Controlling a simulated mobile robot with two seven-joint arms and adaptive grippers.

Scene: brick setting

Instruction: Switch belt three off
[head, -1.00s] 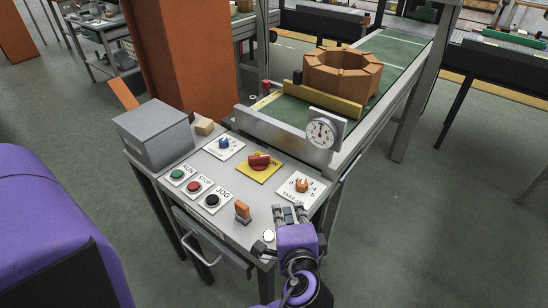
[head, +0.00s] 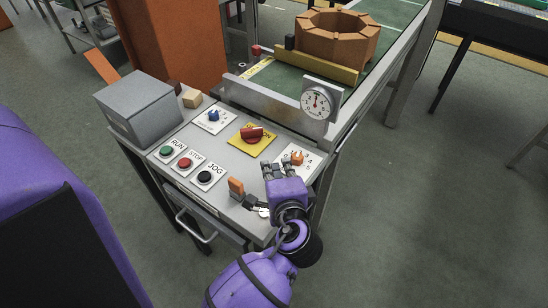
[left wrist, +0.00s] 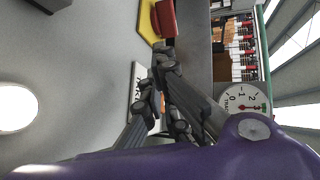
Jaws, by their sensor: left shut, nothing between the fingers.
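A sloping grey control panel (head: 222,178) carries the controls. A red rotary handle (head: 252,133) sits on a yellow plate (head: 241,146) with partly hidden lettering. A small orange knob (head: 297,157) is on a white plate to its right, partly behind my gripper. My left gripper (head: 275,168) is shut and empty over the panel's right side, below the red handle and left of the orange knob in the picture. In the left wrist view the fingers (left wrist: 162,68) point towards the red handle (left wrist: 167,18); contact cannot be told. My right gripper is not in view.
Green (head: 166,150), red (head: 185,163) and black (head: 205,177) buttons line the left. A blue knob (head: 213,116), orange lever (head: 236,187), grey box (head: 142,107) and dial (head: 317,103) are close by. A brick ring (head: 337,40) rests on the belt.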

